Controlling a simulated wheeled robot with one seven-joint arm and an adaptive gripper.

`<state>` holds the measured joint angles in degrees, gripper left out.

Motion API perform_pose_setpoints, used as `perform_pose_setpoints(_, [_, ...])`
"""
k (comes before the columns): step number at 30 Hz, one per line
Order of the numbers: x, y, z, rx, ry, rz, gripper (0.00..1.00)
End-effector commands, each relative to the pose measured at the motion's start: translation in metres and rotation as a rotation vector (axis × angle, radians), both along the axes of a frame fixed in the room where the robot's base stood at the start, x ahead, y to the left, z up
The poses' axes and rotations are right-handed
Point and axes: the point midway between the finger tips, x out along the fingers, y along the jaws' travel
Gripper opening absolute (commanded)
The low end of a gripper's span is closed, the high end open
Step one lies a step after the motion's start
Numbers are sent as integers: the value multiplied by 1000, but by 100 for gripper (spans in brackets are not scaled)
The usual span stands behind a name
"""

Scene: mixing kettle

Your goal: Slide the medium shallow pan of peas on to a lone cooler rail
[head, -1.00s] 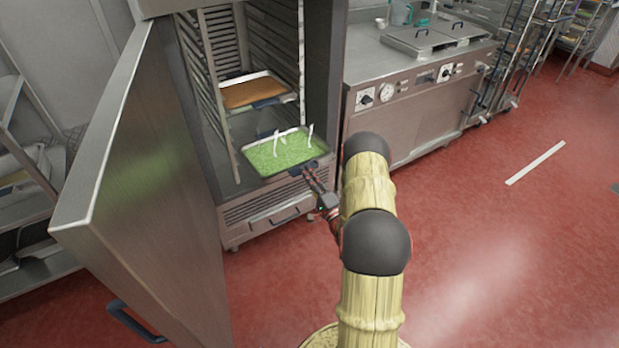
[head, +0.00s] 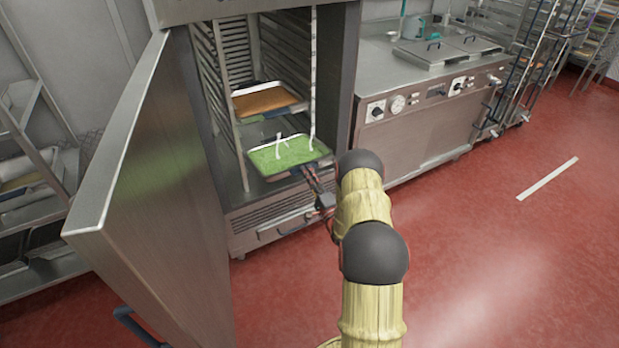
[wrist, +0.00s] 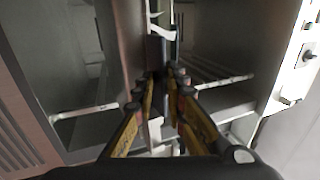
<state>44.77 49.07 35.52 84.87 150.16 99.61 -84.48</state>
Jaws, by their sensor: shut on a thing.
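The shallow metal pan of green peas (head: 297,153) is at the mouth of the open cooler (head: 228,184), below another pan, with two white upright strips showing at it. My gripper (head: 307,172) is shut on the pan's near edge, at its front right. In the wrist view my gripper's fingers (wrist: 163,78) close on a narrow dark part, and the peas are not clearly visible. The rails (head: 212,90) run up the cooler's side walls. Whether the pan's edges sit on a rail cannot be told.
A pan with brown contents (head: 262,99) rests on rails higher up. The cooler door (head: 150,190) stands wide open on the left. A steel kettle unit (head: 425,110) stands to the right. Red floor (head: 480,260) is clear at right.

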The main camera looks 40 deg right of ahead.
Motion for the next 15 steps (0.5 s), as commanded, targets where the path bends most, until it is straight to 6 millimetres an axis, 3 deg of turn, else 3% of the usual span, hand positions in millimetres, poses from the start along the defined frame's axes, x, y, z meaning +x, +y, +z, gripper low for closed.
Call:
perform_pose_setpoints(6, [11, -3, 5, -7, -15, 1, 0])
perform_pose_setpoints(15, [12, -4, 5, -8, -15, 1, 0])
